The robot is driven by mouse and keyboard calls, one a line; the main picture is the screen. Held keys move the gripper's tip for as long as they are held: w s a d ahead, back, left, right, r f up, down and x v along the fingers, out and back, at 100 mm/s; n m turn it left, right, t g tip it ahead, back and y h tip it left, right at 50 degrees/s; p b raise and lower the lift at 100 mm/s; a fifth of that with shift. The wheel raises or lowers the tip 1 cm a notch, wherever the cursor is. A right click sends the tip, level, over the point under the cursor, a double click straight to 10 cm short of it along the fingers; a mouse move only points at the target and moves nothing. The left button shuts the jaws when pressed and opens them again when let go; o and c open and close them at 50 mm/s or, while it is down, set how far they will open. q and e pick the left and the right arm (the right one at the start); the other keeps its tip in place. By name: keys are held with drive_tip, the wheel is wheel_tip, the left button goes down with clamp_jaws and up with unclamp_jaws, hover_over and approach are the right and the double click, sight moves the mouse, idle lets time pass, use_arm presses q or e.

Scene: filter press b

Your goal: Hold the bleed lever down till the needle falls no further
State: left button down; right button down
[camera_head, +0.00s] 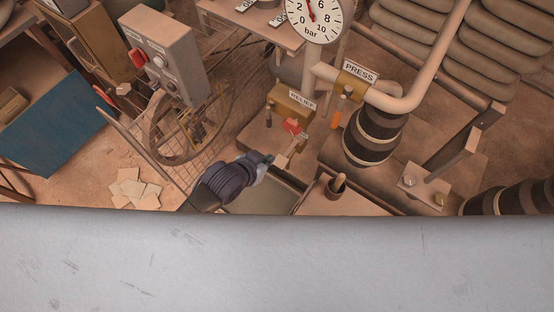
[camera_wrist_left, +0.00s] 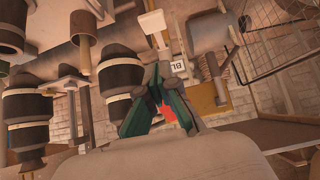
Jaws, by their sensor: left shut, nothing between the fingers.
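The bleed lever shows a red hub (camera_head: 291,126) and a pale arm ending in a pale pad (camera_head: 281,161); in the left wrist view the pad (camera_wrist_left: 153,22) is beyond my fingertips. My left gripper (camera_head: 268,160) is shut and empty, beside the pad in the head view; its green-grey fingers (camera_wrist_left: 162,72) are close to the lever. I cannot tell whether they touch it. My right gripper is not in view.
A brass block labelled RELIEF (camera_head: 290,104) stands just behind the lever. A PRESS label (camera_head: 360,71) marks the pale pipe at right. An open-topped box (camera_head: 325,200) stands front right of the lever.

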use_arm(q)
hover_over(282, 158)
drive_tip(key=s+a, duration=0.1)
drive_tip(key=s, duration=0.1)
drive_tip(key=f, duration=0.5)
drive_tip(key=shift+a+f, duration=0.2)
wheel_tip(282, 158, down, 2)
drive_tip(key=shift+s+f, duration=0.15)
drive_tip(key=shift+f, duration=0.05)
drive_tip(key=shift+f+b, duration=0.3)
drive_tip(key=shift+f, duration=0.25)
drive_tip(key=shift+a, duration=0.1)
